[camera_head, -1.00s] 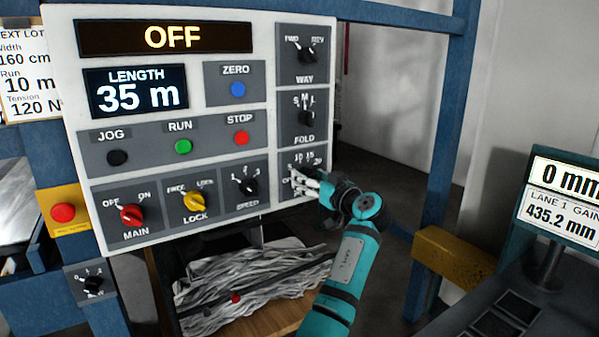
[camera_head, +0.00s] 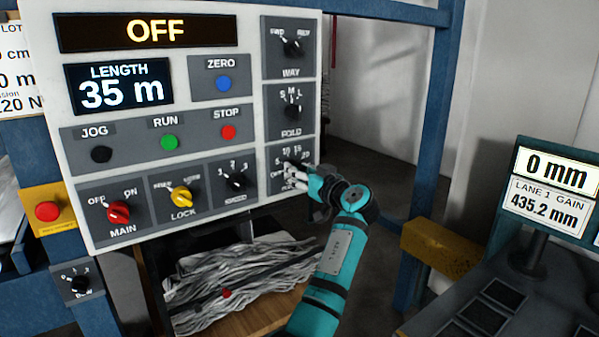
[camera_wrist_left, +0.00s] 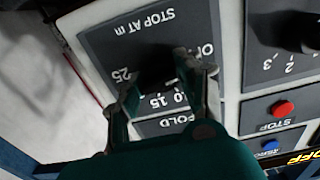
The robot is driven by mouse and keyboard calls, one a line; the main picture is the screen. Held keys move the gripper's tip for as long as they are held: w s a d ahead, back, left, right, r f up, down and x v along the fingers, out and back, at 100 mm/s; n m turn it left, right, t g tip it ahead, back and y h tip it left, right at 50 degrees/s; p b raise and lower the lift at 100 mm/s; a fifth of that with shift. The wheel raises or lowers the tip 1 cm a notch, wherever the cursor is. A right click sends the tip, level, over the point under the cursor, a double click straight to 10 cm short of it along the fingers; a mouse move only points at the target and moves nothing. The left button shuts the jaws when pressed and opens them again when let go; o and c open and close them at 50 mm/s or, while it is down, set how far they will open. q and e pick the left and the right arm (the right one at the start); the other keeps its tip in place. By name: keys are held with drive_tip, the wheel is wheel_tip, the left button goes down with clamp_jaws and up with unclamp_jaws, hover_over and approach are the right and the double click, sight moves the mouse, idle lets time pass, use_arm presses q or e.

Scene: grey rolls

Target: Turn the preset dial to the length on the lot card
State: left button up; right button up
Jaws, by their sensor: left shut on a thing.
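The preset dial (camera_wrist_left: 155,72) is a dark knob on a grey plate marked STOP AT m, with OFF and numbers around it. It sits at the panel's lower right in the head view. My left gripper (camera_head: 293,174) is shut on it; in the left wrist view its fingers (camera_wrist_left: 168,84) stand on either side of the knob. The gripper hides part of the scale, and I cannot tell where the pointer sits. The lot card (camera_head: 14,72) is cut off at the left edge; only "LOT", "cm", "0 m" and "20 N" endings show. My right gripper is not in view.
The control panel (camera_head: 215,45) reads OFF and LENGTH 35 m. The FOLD dial (camera_head: 292,112) is just above the preset dial, and the SPEED dial (camera_head: 235,182) is to its left. A yellow block (camera_head: 440,248) and a 0 mm display (camera_head: 555,172) stand at right.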

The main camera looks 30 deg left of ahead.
use_arm(q)
drive_tip(key=shift+m, duration=0.4)
drive_tip(key=m, duration=0.3)
drive_tip(key=shift+r, duration=0.15)
drive_tip(key=m+p, duration=0.1)
drive_tip(key=m, duration=0.2)
drive_tip(key=shift+r+m, duration=0.1)
drive_tip(key=shift+m, duration=0.2)
drive_tip(key=m+p, duration=0.2)
drive_tip(key=m, duration=0.2)
drive_tip(key=shift+r+p, duration=0.1)
drive_tip(key=shift+p, duration=0.3)
drive_tip(key=shift+m+p, duration=1.15)
drive_tip(key=shift+m, duration=0.95)
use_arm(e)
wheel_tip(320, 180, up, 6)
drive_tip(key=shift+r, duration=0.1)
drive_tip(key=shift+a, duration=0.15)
use_arm(q)
drive_tip(key=o, duration=1.2)
drive_tip(key=shift+f, duration=0.25)
drive_tip(key=shift+c, duration=0.2)
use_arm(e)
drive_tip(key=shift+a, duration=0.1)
